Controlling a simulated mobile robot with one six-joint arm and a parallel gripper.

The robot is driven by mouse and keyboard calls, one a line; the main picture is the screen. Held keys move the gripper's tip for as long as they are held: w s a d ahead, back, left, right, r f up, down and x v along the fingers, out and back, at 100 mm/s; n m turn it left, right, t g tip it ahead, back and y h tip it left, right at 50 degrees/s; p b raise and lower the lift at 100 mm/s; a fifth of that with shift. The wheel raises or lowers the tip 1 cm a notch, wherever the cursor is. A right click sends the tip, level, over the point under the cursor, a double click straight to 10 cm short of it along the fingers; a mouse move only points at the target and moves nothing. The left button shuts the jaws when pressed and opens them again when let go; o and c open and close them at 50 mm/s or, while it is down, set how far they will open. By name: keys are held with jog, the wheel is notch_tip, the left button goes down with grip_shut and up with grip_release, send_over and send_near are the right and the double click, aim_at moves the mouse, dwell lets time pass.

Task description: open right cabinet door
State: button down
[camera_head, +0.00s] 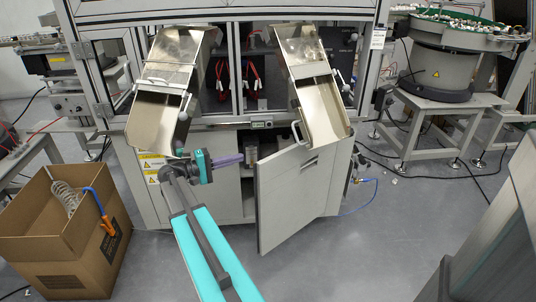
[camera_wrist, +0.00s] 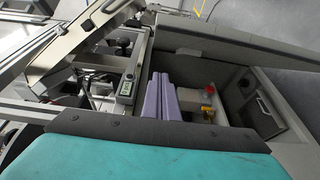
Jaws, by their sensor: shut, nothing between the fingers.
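The right cabinet door (camera_head: 290,198) is a light grey panel in the head view. It stands partly open, swung out toward me, with its free edge on the left and a slot-like handle near its top. My gripper (camera_head: 242,158) has purple fingers and is at the cabinet opening, just left of the door's top free corner. In the wrist view the fingers (camera_wrist: 162,80) lie side by side, shut with nothing between them. I cannot tell whether they touch the door. The cabinet interior (camera_wrist: 208,80) shows beyond them, with a red knob (camera_wrist: 209,88) and a yellow part (camera_wrist: 208,113).
Two metal chutes (camera_head: 158,115) (camera_head: 318,105) overhang the cabinet front above the gripper. A cardboard box (camera_head: 100,262) with a coiled hose stands at the left. A bowl feeder (camera_head: 440,70) on a stand is at the right. The floor (camera_head: 350,255) right of the door is clear.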

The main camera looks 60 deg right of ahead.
jog(key=shift+s+d+r+g, duration=0.1)
jog(key=shift+d+r+g, duration=0.25)
jog(key=shift+r, duration=0.45)
jog(key=shift+s+d, duration=0.1)
jog(key=s+d+b, duration=0.2)
jog(key=s+d, duration=0.4)
jog(key=s, duration=0.3)
jog(key=shift+s+d, duration=0.15)
jog(key=shift+d, duration=0.1)
